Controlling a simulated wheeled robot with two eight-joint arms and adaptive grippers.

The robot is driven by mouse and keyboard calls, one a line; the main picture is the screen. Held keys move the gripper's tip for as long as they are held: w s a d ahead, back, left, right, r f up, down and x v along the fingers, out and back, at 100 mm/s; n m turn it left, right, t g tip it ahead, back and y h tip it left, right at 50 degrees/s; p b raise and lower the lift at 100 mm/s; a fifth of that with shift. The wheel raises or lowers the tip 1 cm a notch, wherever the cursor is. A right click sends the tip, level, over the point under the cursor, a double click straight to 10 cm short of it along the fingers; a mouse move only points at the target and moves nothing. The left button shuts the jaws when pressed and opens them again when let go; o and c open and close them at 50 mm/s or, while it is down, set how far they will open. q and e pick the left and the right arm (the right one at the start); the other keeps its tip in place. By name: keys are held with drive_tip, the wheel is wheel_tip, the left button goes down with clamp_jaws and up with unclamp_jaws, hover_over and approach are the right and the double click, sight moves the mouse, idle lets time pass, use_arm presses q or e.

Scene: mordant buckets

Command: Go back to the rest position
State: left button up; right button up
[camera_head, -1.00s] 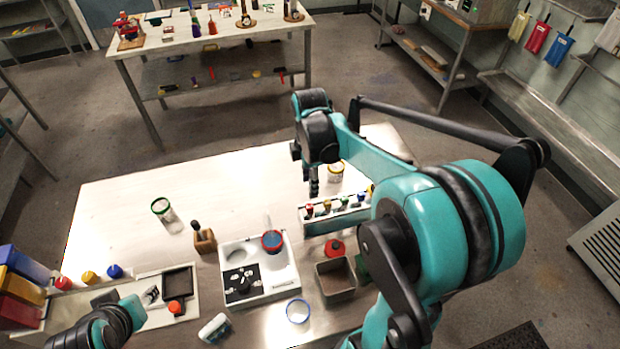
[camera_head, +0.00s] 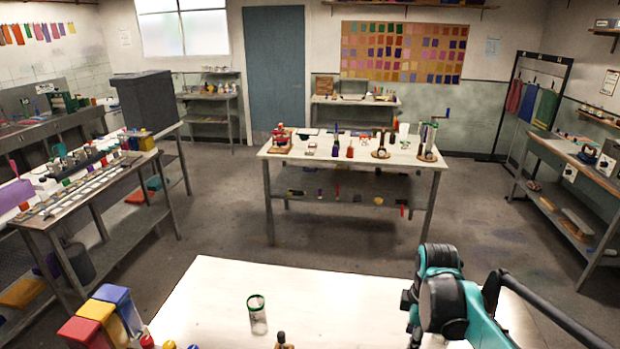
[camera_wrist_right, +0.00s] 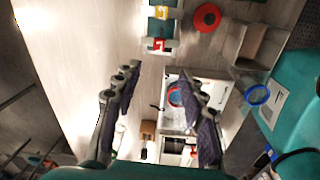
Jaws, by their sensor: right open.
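My right arm enters the head view at the lower right. My right gripper (camera_head: 413,338) hangs over the near white table (camera_head: 340,300), mostly cut off by the bottom edge. In the right wrist view the two fingers of this gripper (camera_wrist_right: 158,75) are apart with nothing between the tips. Beyond and below them lie a white tray (camera_wrist_right: 205,92) with a round red-and-blue item (camera_wrist_right: 175,95), a red lid (camera_wrist_right: 207,17) and an open square bin (camera_wrist_right: 258,45). My left gripper is not in view.
A green-rimmed clear jar (camera_head: 257,315) stands on the near table. Blue, yellow and red boxes (camera_head: 98,315) are at the lower left. A second table (camera_head: 350,150) with several small items stands farther back. Open floor (camera_head: 230,225) lies between the tables.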

drive_tip(key=s+a+f+m+t+b, duration=0.6)
drive_tip(key=s+a+f+m+b, duration=0.3)
drive_tip(key=m, duration=0.4)
drive_tip(key=shift+s+a+f+m+t, duration=0.3)
drive_tip(key=shift+s+m, duration=0.1)
drive_tip(key=shift+s, duration=0.25)
idle(0.8)
